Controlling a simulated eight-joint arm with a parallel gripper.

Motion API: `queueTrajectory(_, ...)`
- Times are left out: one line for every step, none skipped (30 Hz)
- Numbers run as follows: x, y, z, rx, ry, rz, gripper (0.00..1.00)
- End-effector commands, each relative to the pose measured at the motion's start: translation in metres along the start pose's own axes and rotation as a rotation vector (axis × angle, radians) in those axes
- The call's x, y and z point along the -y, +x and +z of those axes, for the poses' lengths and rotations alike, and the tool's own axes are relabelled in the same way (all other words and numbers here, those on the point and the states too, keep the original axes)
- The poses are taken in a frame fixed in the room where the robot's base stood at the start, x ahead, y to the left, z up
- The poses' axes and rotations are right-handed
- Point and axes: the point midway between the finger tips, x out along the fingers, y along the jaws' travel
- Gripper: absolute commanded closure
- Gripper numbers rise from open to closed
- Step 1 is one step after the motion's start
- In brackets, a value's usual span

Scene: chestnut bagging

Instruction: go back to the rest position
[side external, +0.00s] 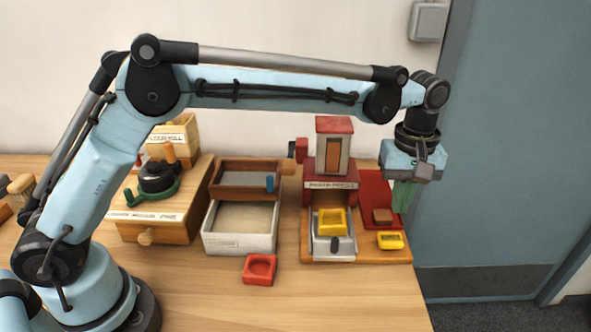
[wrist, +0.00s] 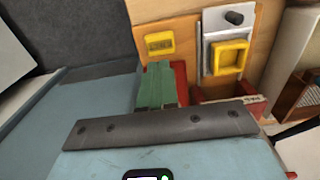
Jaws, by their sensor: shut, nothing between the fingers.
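My gripper (side external: 402,196) hangs at the right end of the outstretched arm in the side external view. Its green fingers are shut with nothing between them, and they point down above the right side of the wooden press board (side external: 359,255), near a red panel (side external: 369,190). In the wrist view the green fingers (wrist: 157,84) show together, with red behind them. I cannot tell from these views how high they are above the board.
The red and white press (side external: 333,150) stands just left of my gripper, with a yellow frame (side external: 333,221) before it. A tray (side external: 240,243), a red dish (side external: 260,269) and a mill (side external: 173,133) are farther left.

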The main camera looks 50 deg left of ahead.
Motion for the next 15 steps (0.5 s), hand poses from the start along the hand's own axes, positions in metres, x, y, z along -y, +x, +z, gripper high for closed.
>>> queueTrajectory(0.001, -0.001, 0.0, 0.0, 0.002, 0.001, 1.0)
queueTrajectory(0.002, -0.002, -0.001, -0.001, 0.005, 0.003, 1.0)
queueTrajectory(0.004, -0.004, -0.001, -0.002, 0.013, 0.006, 1.0)
queueTrajectory(0.007, -0.005, -0.002, -0.004, 0.021, 0.01, 1.0)
queueTrajectory(0.011, -0.008, -0.003, -0.006, 0.031, 0.015, 1.0)
queueTrajectory(0.017, -0.012, -0.004, -0.01, 0.049, 0.022, 1.0)
queueTrajectory(0.022, -0.016, -0.005, -0.014, 0.066, 0.03, 1.0)
queueTrajectory(0.028, -0.019, -0.006, -0.018, 0.084, 0.039, 1.0)
queueTrajectory(0.038, -0.025, -0.007, -0.025, 0.112, 0.05, 1.0)
queueTrajectory(0.045, -0.028, -0.008, -0.031, 0.135, 0.059, 1.0)
queueTrajectory(0.052, -0.032, -0.008, -0.038, 0.157, 0.069, 1.0)
queueTrajectory(0.063, -0.035, -0.009, -0.047, 0.188, 0.08, 1.0)
queueTrajectory(0.07, -0.038, -0.009, -0.054, 0.211, 0.089, 1.0)
queueTrajectory(0.078, -0.04, -0.009, -0.062, 0.234, 0.097, 1.0)
queueTrajectory(0.089, -0.043, -0.009, -0.072, 0.263, 0.108, 1.0)
